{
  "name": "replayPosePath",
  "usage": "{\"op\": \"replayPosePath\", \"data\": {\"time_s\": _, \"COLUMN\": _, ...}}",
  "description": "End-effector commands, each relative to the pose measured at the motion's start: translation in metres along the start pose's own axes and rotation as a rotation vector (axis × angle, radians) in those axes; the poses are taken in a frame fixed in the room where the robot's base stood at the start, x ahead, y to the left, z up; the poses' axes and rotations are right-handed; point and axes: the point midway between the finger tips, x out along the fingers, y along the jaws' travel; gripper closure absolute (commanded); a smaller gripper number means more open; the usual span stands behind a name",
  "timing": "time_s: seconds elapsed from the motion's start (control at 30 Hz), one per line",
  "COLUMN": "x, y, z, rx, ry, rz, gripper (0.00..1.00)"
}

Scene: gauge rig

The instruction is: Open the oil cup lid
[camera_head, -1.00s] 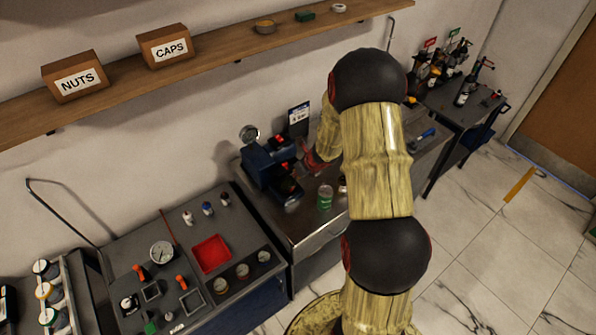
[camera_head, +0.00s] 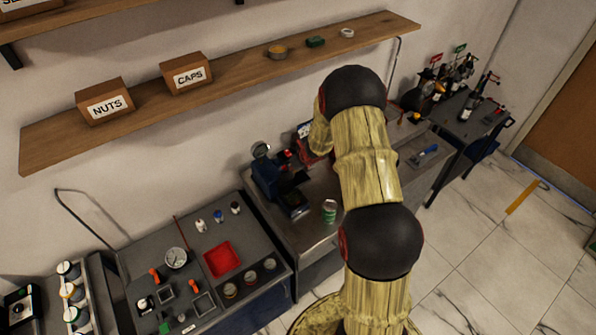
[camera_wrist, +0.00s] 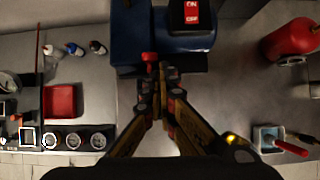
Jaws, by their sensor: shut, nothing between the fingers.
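A dark blue machine (camera_head: 270,182) stands on the metal bench at the centre of the head view. Its blue body (camera_wrist: 140,35) fills the upper middle of the wrist view. A red knob (camera_wrist: 148,57) projects from its near edge there. I cannot tell whether this knob belongs to the oil cup lid. My gripper (camera_wrist: 153,72) is shut and empty, its fingertips just below the knob in the wrist view. I cannot tell if they touch it.
An ON/OFF switch (camera_wrist: 191,14) sits on the machine. A green-labelled can (camera_head: 330,211) stands on the bench. A red tray (camera_head: 222,259) and several round cups are set in the panel at left. A red cylinder (camera_wrist: 288,42) lies right of the machine in the wrist view.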

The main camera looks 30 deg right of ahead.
Motion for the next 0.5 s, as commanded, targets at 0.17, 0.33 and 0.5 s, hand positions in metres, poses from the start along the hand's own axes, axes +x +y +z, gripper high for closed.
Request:
{"op": "replayPosePath", "data": {"time_s": 0.17, "x": 0.003, "y": 0.001, "z": 0.019, "rx": -0.001, "ry": 0.000, "rz": 0.001, "gripper": 1.00}}
{"op": "replayPosePath", "data": {"time_s": 0.33, "x": 0.009, "y": 0.001, "z": 0.029, "rx": -0.001, "ry": 0.000, "rz": 0.001, "gripper": 1.00}}
{"op": "replayPosePath", "data": {"time_s": 0.5, "x": 0.013, "y": 0.000, "z": 0.034, "rx": 0.001, "ry": 0.001, "rz": 0.001, "gripper": 1.00}}
